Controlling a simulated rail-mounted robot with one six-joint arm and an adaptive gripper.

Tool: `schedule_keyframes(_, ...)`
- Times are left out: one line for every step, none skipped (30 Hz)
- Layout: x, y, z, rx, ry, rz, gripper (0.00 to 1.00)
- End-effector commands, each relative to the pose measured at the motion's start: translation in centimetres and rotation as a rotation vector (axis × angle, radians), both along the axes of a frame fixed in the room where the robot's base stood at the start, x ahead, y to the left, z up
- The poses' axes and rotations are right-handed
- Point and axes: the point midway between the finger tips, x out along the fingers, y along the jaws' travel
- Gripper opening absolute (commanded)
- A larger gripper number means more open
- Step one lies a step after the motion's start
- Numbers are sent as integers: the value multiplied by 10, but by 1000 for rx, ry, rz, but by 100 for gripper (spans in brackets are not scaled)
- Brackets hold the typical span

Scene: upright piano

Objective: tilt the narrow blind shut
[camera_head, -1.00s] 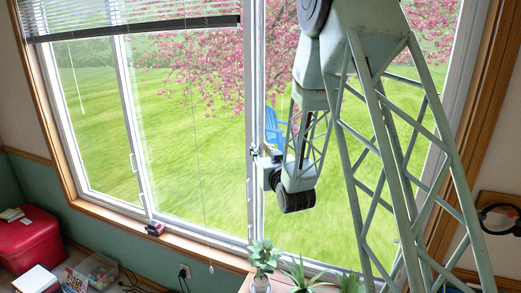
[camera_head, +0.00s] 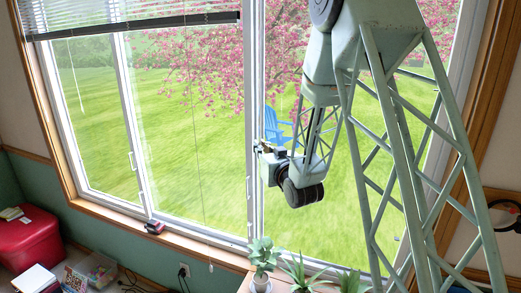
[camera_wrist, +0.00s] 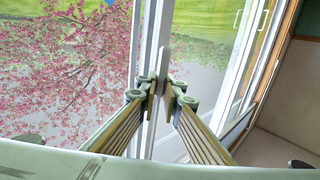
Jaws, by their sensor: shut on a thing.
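My gripper (camera_head: 258,148) is in front of the window's middle upright in the head view. In the wrist view my gripper (camera_wrist: 163,90) has its fingertips closed together on a slim pale grey piece (camera_wrist: 162,62), which looks like a tilt wand. Its upper part sticks out past the fingertips, and the fingers hide the rest. The slats of the narrow blind do not show clearly in either view, so I cannot tell their tilt. A wide blind with a dark bottom rail (camera_head: 140,28) hangs raised at the upper left.
The window's middle upright (camera_head: 250,110) is close to my gripper. A thin cord (camera_head: 199,165) and a white wand (camera_head: 75,80) hang at the left panes.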

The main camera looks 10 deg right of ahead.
Motion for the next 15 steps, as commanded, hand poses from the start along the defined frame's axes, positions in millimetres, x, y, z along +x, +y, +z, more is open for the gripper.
schedule_keyframes(1, -1, 1, 1, -6, 12, 0)
schedule_keyframes(1, -1, 1, 0, -6, 20, 0)
schedule_keyframes(2, -1, 1, 0, -6, 30, 0)
schedule_keyframes(2, -1, 1, -1, -6, 38, 0)
schedule_keyframes(2, -1, 1, -1, -6, 46, 0)
schedule_keyframes(2, -1, 1, 0, -6, 57, 0)
schedule_keyframes(2, -1, 1, 0, -7, 66, 0)
schedule_keyframes(2, -1, 2, -1, -7, 73, 0)
schedule_keyframes(2, -1, 2, -1, -8, 84, 0)
schedule_keyframes(2, -1, 2, -1, -9, 92, 0)
schedule_keyframes(2, -1, 2, -1, -9, 100, 0)
schedule_keyframes(2, -1, 3, -1, -9, 111, 0)
schedule_keyframes(2, -1, 3, -2, -9, 120, 0)
schedule_keyframes(2, -1, 3, -2, -10, 127, 0)
schedule_keyframes(2, -1, 3, -3, -10, 138, 0)
